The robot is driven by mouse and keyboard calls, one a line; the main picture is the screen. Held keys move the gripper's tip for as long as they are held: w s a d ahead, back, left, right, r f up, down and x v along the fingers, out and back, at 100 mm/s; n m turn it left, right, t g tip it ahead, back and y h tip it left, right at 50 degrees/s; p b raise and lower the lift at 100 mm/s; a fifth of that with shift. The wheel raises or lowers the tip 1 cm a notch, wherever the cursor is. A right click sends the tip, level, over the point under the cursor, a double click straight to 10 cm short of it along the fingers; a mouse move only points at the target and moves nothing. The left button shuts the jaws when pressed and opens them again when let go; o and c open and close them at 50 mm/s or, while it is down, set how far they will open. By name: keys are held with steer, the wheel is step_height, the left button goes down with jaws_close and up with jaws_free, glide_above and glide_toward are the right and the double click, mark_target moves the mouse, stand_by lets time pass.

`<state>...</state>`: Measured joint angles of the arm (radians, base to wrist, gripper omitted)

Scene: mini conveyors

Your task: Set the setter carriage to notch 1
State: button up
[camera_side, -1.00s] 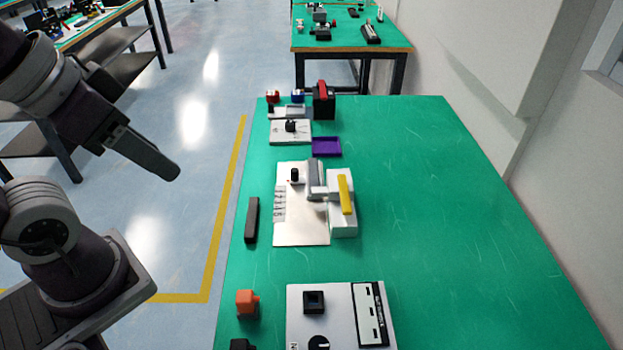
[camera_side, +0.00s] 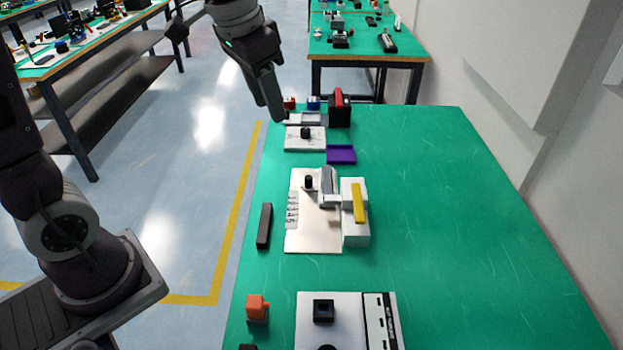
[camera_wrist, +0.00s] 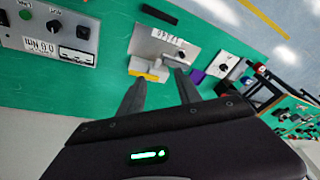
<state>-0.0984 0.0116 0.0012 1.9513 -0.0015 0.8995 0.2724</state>
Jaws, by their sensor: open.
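The setter (camera_side: 315,235) is a pale metal plate in the middle of the green table, with a column of small number labels (camera_side: 292,210) on its left edge; the digits are too small to read surely. A black knob (camera_side: 309,182), perhaps the carriage's handle, stands near its far end beside a grey block (camera_side: 327,178). A white housing with a yellow bar (camera_side: 358,203) adjoins its right side. The plate also shows in the wrist view (camera_wrist: 193,53), beyond my fingers. My gripper (camera_side: 281,117) is raised near the table's far left corner, apart from the setter. Its fingers (camera_wrist: 160,76) are open and empty.
A dark bar (camera_side: 264,226) lies left of the setter. A purple tray (camera_side: 341,154) and a small knobbed plate (camera_side: 305,138) are behind it. An orange block (camera_side: 257,307) and a white panel (camera_side: 345,305) are nearer. The table's right side is clear.

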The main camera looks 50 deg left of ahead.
steer(key=w+a+f+g, duration=0.1)
steer(key=w+a+f, duration=0.1)
steer(key=w+f, duration=0.4)
steer(key=m+g, duration=0.2)
steer(key=m, duration=0.1)
glide_above(308, 177)
step_height(308, 177, down, 19)
steer(key=shift+r, duration=0.15)
step_height(308, 177, down, 7)
steer(key=shift+f, duration=0.1)
steer(key=shift+n, duration=0.3)
jaws_close()
